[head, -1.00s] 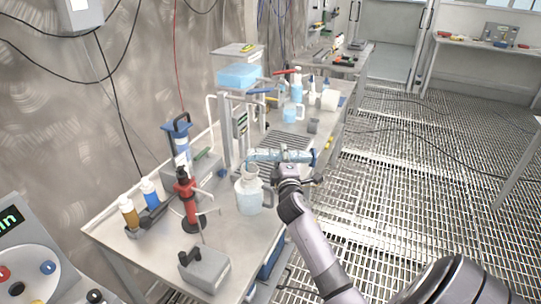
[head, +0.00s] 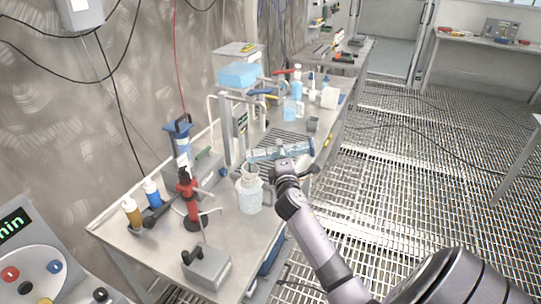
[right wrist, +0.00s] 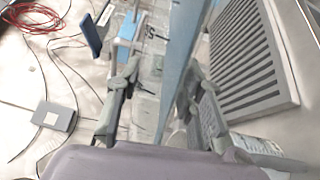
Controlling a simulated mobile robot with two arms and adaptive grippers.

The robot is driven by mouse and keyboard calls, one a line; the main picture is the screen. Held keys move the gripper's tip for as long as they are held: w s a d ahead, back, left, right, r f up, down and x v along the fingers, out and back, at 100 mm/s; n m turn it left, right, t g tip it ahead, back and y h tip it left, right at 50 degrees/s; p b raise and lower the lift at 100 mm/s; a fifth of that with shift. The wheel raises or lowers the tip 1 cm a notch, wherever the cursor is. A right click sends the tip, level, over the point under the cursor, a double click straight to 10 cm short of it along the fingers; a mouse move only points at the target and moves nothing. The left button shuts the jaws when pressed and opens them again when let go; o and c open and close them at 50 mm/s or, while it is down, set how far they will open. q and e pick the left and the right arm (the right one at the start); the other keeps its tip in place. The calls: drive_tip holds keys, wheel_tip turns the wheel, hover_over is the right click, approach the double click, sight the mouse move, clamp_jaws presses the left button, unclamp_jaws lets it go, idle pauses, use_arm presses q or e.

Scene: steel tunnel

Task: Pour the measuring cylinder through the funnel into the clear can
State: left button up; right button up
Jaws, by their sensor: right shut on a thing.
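The measuring cylinder (head: 280,151) is clear with a blue base, and lies nearly level above the bench, its left end slightly lower. My right gripper (head: 285,166) is shut on it around the middle. In the right wrist view the cylinder (right wrist: 150,75) sits between the two fingers of the gripper (right wrist: 163,100), its printed marks showing. The clear can (head: 249,197) stands upright on the bench, below the cylinder's left end. The funnel (head: 250,171) seems to sit in the can's mouth, right under that end; it is hard to make out. My left gripper is out of view.
A red burette-like stand (head: 188,202), a grey box (head: 207,267) and yellow and blue bottles (head: 132,212) stand at the front left of the bench. A grey upright post (head: 226,130) rises behind the can. A ribbed drain panel (head: 285,138) lies behind the cylinder.

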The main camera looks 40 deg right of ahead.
drive_tip(key=shift+r, duration=0.2)
drive_tip(key=shift+w+a+r+n+p, duration=0.1)
drive_tip(key=shift+a+r+n+p, duration=0.1)
drive_tip(key=shift+n+p, duration=0.2)
drive_tip(key=shift+d+f, duration=0.1)
drive_tip(key=shift+f, duration=0.05)
idle(1.3)
drive_tip(key=shift+d+f+m+b, duration=0.15)
drive_tip(key=shift+f+m+b, duration=0.55)
drive_tip(key=shift+b, duration=0.3)
drive_tip(key=shift+s+d+f+m+b, duration=0.1)
drive_tip(key=shift+s+f+m+b, duration=0.1)
drive_tip(key=shift+f+m+b, duration=0.25)
drive_tip(key=shift+r+m, duration=0.1)
drive_tip(key=shift+m, duration=0.25)
